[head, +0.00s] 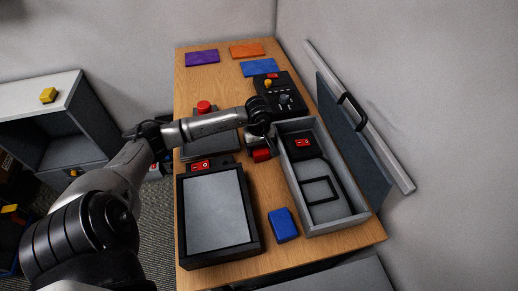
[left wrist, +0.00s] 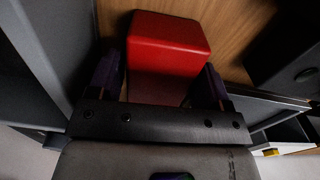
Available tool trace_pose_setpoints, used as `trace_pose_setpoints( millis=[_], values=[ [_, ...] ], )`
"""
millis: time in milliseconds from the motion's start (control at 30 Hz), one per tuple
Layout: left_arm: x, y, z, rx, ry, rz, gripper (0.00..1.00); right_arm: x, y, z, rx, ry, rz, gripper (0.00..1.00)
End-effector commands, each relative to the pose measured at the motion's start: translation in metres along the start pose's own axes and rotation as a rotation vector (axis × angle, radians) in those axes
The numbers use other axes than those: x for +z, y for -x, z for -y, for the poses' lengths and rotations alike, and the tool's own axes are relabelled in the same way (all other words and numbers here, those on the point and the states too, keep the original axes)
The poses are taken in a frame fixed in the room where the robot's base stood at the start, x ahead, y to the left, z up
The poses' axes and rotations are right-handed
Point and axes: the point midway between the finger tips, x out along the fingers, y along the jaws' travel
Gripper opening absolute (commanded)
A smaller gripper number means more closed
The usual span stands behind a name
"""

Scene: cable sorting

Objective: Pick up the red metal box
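The red metal box (head: 261,155) sits on the wooden table, just left of the long grey tray (head: 345,221). My left gripper (head: 259,140) reaches down over it and hides part of it. In the left wrist view the red box (left wrist: 167,45) stands between the two spread fingers of my left gripper (left wrist: 162,82), one finger on each side. The fingers look open around it; whether either one touches the box is hard to tell. My right gripper is out of view.
A blue box (head: 283,225) lies right of a black-framed device (head: 216,210). A black control panel (head: 279,95) stands behind the grey tray, whose hinged lid (head: 350,135) is open. Purple (head: 202,58), orange (head: 247,50) and blue (head: 259,68) pads lie at the far end.

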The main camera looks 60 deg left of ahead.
Motion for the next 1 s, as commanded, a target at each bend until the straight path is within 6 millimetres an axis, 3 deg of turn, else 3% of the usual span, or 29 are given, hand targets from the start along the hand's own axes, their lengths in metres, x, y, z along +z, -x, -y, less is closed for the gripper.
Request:
trace_pose_setpoints(
  millis=[433,767,1000],
  values=[
    [0.000,0.001,0.000,0.001,0.000,-0.001,0.31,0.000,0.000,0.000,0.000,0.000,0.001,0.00],
    [0.000,0.006,0.000,0.001,0.000,-0.001,0.31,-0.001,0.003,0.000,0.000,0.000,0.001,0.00],
    [-0.001,0.034,-0.001,0.002,0.001,-0.003,0.31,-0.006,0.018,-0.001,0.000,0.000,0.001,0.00]
  ],
)
